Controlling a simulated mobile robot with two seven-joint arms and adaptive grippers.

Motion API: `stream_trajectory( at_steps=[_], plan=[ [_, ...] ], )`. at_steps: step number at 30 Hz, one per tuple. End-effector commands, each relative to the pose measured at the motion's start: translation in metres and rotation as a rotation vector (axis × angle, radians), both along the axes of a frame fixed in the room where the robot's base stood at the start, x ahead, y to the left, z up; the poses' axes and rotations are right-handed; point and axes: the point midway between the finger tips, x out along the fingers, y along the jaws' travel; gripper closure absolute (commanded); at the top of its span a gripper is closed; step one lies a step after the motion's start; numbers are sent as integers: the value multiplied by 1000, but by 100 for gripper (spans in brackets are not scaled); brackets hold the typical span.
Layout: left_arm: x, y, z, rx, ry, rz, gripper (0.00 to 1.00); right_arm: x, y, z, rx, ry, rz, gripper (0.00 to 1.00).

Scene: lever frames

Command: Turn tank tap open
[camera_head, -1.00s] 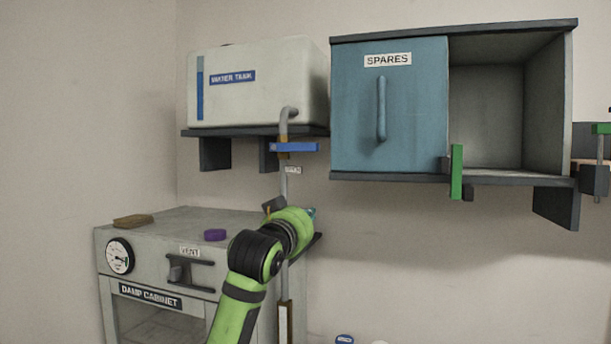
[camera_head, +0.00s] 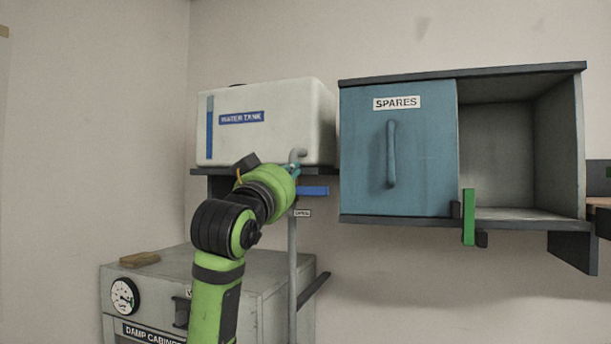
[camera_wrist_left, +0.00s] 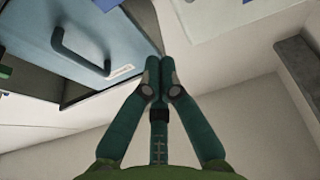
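The white water tank (camera_head: 275,120) stands on a dark wall shelf. A grey pipe (camera_head: 293,255) bends out of its lower right and runs down. The tank tap's blue lever (camera_head: 315,191) lies level across this pipe, its right end sticking out; my left gripper and wrist hide its left part. My left gripper (camera_head: 297,170) is beside the pipe's bend, just above the lever; I cannot tell if it touches. In the left wrist view the two fingers (camera_wrist_left: 160,64) are together at the tips, with nothing visible between them. My right gripper is out of view.
The blue SPARES cupboard (camera_head: 398,150) is right of the tap, its right half open, with a green upright bar (camera_head: 468,217) at its lower edge. Bare wall lies below the cupboard.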

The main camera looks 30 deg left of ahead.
Motion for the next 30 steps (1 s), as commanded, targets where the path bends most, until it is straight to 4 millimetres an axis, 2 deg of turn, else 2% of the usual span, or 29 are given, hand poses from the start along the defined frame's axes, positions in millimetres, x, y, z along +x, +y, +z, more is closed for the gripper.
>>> stream_trajectory(
  at_steps=[1,10,12,15,21,30],
  plan=[
    [10,2,8,-1,6,0,100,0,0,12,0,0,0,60],
    [70,16,32,-1,7,-1,100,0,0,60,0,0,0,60],
    [79,18,28,-1,8,-1,100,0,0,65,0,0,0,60],
    [77,18,10,2,7,0,100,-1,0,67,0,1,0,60],
    [76,18,-8,-1,4,-1,100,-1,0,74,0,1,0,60],
    [76,18,-14,0,2,-1,100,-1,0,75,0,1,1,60]
  ],
)
